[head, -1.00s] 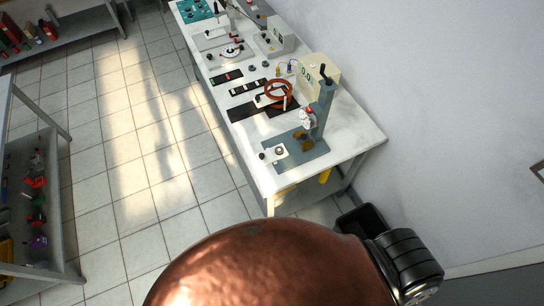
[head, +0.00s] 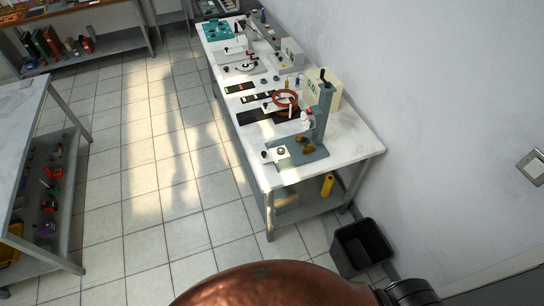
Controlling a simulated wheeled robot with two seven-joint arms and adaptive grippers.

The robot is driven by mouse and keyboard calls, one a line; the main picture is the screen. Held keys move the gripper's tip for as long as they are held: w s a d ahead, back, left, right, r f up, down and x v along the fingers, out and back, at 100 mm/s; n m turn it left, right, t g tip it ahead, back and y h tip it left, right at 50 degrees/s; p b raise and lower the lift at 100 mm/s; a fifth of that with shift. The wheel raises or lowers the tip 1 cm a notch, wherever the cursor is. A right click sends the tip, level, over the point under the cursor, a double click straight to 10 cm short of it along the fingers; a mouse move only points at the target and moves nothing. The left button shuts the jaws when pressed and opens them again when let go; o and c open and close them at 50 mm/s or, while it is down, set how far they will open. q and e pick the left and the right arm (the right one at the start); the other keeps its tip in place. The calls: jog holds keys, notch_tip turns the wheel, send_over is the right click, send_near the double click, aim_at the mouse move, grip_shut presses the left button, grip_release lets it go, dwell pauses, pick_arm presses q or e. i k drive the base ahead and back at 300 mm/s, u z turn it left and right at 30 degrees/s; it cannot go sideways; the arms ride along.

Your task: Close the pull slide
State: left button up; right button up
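A grey-blue stand (head: 318,120) with an upright column and a flat base is at the near end of the white bench. A small light plate with a black knob (head: 275,154) lies at the left of its base. This plate may be the pull slide; at this size I cannot tell how far out it is. A red and white part (head: 306,115) sits on the column. Neither of my grippers is in view.
The white bench (head: 345,148) runs along the wall and carries a copper ring (head: 285,99), dark strips and several instruments. A black bin (head: 361,246) stands on the floor by its near end. Another table (head: 22,115) is at left. Tiled floor (head: 165,190) between is clear.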

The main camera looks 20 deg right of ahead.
aim_at(267, 156)
jog(key=z, duration=0.2)
jog(key=i, duration=1.1)
jog(key=z, duration=0.7)
